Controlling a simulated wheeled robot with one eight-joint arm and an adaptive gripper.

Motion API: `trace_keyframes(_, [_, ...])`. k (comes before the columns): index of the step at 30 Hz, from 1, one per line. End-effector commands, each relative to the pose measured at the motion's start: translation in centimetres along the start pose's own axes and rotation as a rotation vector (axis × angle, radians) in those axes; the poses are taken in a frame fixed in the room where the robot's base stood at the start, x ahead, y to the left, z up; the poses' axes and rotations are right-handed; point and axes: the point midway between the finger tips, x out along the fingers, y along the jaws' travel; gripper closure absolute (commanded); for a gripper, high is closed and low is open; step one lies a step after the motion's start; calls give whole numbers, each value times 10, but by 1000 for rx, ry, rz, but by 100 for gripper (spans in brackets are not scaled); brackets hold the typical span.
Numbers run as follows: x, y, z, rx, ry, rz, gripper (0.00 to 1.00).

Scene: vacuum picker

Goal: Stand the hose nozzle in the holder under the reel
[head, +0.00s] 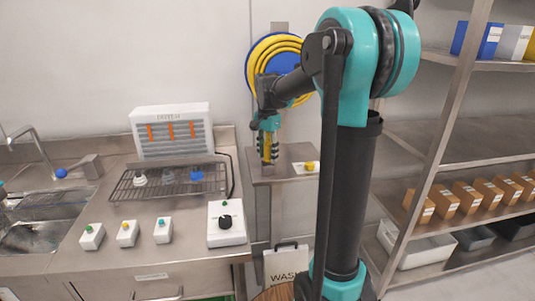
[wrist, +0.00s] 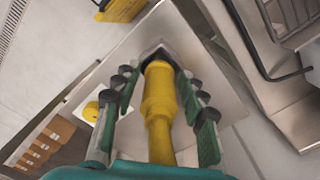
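The yellow hose nozzle (wrist: 160,112) lies between the two fingers of my gripper (wrist: 160,78) in the wrist view, and the fingertips close in on both its sides. A dark grey piece (wrist: 157,49) shows at its far end; I cannot tell whether it is the nozzle's tip or the holder. In the head view my gripper (head: 267,157) points down with the nozzle in it, at the left of a small steel shelf (head: 290,178). The reel (head: 262,52), blue with yellow hose, hangs on the wall above. No holder shows clearly.
A white box with a yellow knob (head: 310,167) sits on the shelf, right of my gripper. To the left, the counter carries a wire rack (head: 150,188) and a white box with a black dial (head: 226,223). Metal shelving (head: 460,140) stands at the right.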

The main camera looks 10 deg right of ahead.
Motion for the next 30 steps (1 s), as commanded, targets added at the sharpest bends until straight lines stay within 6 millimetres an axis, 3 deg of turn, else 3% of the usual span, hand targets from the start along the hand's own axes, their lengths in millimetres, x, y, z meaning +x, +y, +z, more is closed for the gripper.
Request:
trace_keyframes(9, [-1,0,0,0,0,0,52])
trace_keyframes(13, [-10,0,0,0,0,0,52])
trace_keyframes(30, [-111,0,0,0,0,0,52])
